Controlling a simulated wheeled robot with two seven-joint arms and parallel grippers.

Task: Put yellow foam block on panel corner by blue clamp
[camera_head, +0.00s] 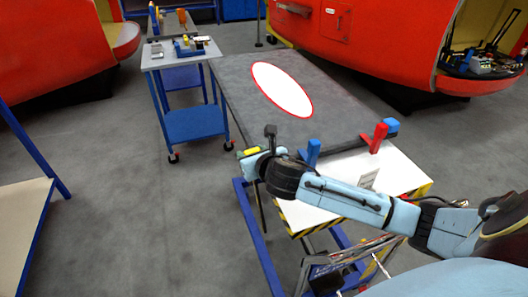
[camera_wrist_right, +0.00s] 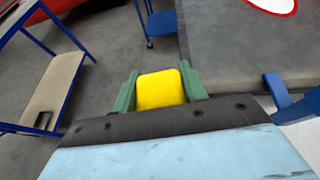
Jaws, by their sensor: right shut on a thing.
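My right gripper (camera_wrist_right: 160,92) is shut on the yellow foam block (camera_wrist_right: 161,90), which sits between its green fingers in the right wrist view. In the head view the block (camera_head: 251,151) shows as a small yellow patch at the gripper, beside the left edge of the grey panel (camera_head: 320,110). The panel lies on a work table and has a white oval with a red rim. A blue clamp (camera_head: 312,152) stands at the panel's near edge, to the right of the gripper; it also shows in the right wrist view (camera_wrist_right: 277,91). My left gripper is not in view.
A red clamp (camera_head: 375,138) and another blue piece (camera_head: 391,126) sit at the panel's near right corner. A white board (camera_head: 410,175) with striped edging lies in front. A blue cart (camera_head: 195,122) stands left of the panel. Red nosecones (camera_head: 385,40) stand behind.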

